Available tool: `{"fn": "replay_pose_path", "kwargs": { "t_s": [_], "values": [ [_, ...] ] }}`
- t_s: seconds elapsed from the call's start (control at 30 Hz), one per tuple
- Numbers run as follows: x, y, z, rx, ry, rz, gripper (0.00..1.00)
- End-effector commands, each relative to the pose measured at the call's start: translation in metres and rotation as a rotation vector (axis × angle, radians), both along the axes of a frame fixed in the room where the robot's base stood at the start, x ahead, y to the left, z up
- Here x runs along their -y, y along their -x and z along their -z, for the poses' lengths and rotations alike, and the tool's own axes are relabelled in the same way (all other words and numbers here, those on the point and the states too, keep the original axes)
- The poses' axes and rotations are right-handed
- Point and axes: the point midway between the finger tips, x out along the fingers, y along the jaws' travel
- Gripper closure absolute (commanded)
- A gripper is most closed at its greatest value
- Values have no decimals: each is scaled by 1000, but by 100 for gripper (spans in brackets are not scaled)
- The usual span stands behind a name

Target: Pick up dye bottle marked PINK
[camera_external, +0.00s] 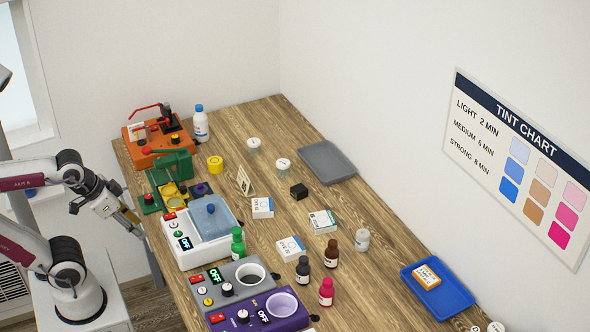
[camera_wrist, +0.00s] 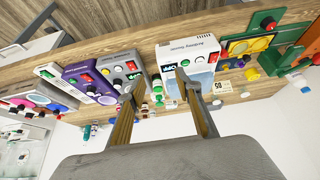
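A small pink bottle with a pinkish-red cap (camera_external: 326,291) stands upright on the wooden table, near the purple unit. Its marking is too small to read. A dark bottle (camera_external: 302,269), a brown bottle (camera_external: 332,249), a green bottle (camera_external: 238,243) and a pale grey bottle (camera_external: 362,240) stand near it. My gripper (camera_external: 130,217) is off the table's left edge in the external view, well away from the bottles. In the wrist view its two fingers (camera_wrist: 154,80) are spread apart with nothing held between them. I cannot single out the pink bottle in the wrist view.
A white unit with a blue basin (camera_external: 184,258), a grey unit (camera_external: 218,272) and a purple unit (camera_external: 270,327) line the table's near edge. Small boxes (camera_external: 290,249) lie mid-table. A blue tray (camera_external: 455,290) and a grey tray (camera_external: 326,162) sit along the wall side.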

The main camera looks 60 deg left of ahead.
Motion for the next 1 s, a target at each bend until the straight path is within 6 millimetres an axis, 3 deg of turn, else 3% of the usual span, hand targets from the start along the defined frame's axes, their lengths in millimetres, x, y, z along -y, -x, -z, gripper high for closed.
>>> {"fn": "replay_pose_path", "kwargs": {
  "t_s": [0.67,0.87,1.0],
  "values": [
    [-2,-5,-1,7,-7,0,62],
    [-8,-32,-6,44,-41,3,62],
    [-14,-64,-13,92,-78,13,62]
  ]
}}
